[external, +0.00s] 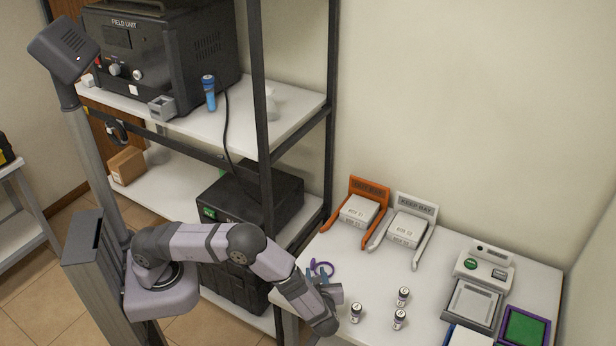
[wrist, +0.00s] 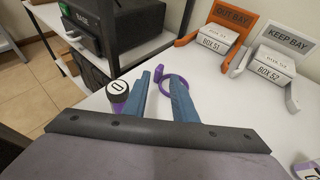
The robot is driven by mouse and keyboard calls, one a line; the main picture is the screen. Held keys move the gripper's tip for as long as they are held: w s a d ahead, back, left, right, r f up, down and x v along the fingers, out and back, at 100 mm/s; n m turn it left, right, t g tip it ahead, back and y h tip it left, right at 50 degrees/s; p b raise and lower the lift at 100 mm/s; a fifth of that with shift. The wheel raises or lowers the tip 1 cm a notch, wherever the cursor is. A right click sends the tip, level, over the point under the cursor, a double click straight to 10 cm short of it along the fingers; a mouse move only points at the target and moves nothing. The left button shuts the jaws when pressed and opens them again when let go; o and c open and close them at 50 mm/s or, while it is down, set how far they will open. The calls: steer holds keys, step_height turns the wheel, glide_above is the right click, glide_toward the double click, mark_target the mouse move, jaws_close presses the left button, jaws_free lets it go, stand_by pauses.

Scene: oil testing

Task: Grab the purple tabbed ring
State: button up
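The purple tabbed ring (wrist: 159,71) lies on the white table just beyond my gripper. It also shows in the external view (external: 323,263) near the table's left edge, partly hidden by my gripper. My gripper (wrist: 163,80) has two blue fingers, spread apart, with the tab and part of the ring seen between them. The right finger overlaps the ring's right side. I see nothing clamped between the fingers. In the external view my gripper (external: 318,279) is low over the table, close to the ring.
A purple item with a black-and-white top (wrist: 117,92) stands left of my left finger. Several small vials (external: 403,296) stand to the right. Orange (external: 369,187) and grey (external: 416,206) bays hold boxes at the back. A black-framed shelf (external: 262,150) rises on the left.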

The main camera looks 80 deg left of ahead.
mark_target(313, 263)
steer(key=shift+p+x, duration=1.65)
steer(key=shift+x, duration=1.75)
steer(key=shift+f, duration=0.1)
jaws_close()
